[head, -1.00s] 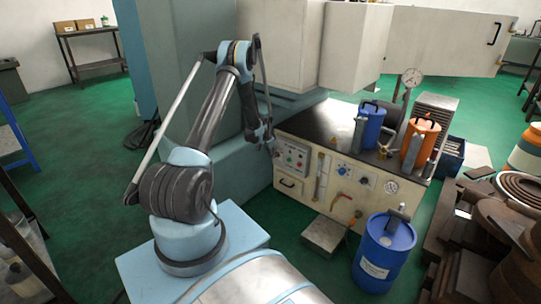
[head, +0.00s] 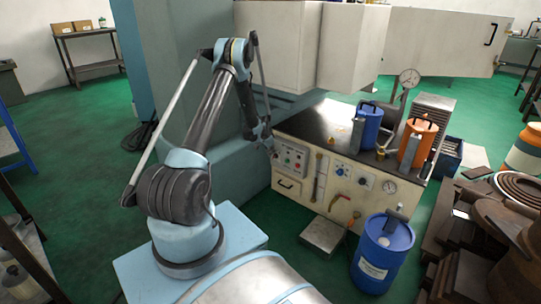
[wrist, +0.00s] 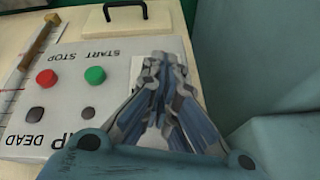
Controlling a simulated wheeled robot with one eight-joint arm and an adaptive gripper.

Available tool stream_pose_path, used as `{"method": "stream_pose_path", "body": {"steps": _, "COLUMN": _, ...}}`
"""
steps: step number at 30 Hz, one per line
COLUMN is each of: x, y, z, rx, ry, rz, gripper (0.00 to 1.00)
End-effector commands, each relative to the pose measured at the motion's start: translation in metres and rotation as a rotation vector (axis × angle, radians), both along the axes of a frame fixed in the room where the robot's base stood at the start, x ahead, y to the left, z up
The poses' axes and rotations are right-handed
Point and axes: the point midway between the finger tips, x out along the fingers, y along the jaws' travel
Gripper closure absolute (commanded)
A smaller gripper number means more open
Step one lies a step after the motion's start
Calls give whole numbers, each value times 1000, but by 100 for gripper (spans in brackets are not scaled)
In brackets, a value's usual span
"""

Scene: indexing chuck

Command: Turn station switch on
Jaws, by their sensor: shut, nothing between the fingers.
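The station switch cannot be made out for certain. In the wrist view a pale plate (wrist: 139,74) shows partly behind my gripper (wrist: 160,62), and whatever sits at its middle is hidden by the fingers. The fingers are shut and empty, in front of the plate; whether they touch it I cannot tell. The plate is on the light control panel (wrist: 65,105), which appears upside down, beside a green button (wrist: 95,75) and a red button (wrist: 46,78). In the head view my gripper (head: 272,150) is at the left end of the control panel (head: 294,158).
A teal machine wall (wrist: 250,60) stands close on the right. In the head view a blue barrel (head: 383,262) and a low box (head: 323,236) stand before the bench.

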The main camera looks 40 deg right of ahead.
Motion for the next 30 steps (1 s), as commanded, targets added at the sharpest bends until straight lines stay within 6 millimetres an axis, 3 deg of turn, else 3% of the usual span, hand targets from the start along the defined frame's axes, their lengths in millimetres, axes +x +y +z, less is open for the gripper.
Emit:
{"method": "stream_pose_path", "body": {"steps": 5, "x": 0, "y": 6, "z": 12, "rx": 0, "ry": -1, "rz": 1, "gripper": 100}}
{"method": "stream_pose_path", "body": {"steps": 21, "x": -6, "y": 37, "z": 76, "rx": -1, "ry": 1, "rz": 5, "gripper": 100}}
{"method": "stream_pose_path", "body": {"steps": 30, "x": -6, "y": 43, "z": 88, "rx": -1, "ry": 2, "rz": 7, "gripper": 100}}
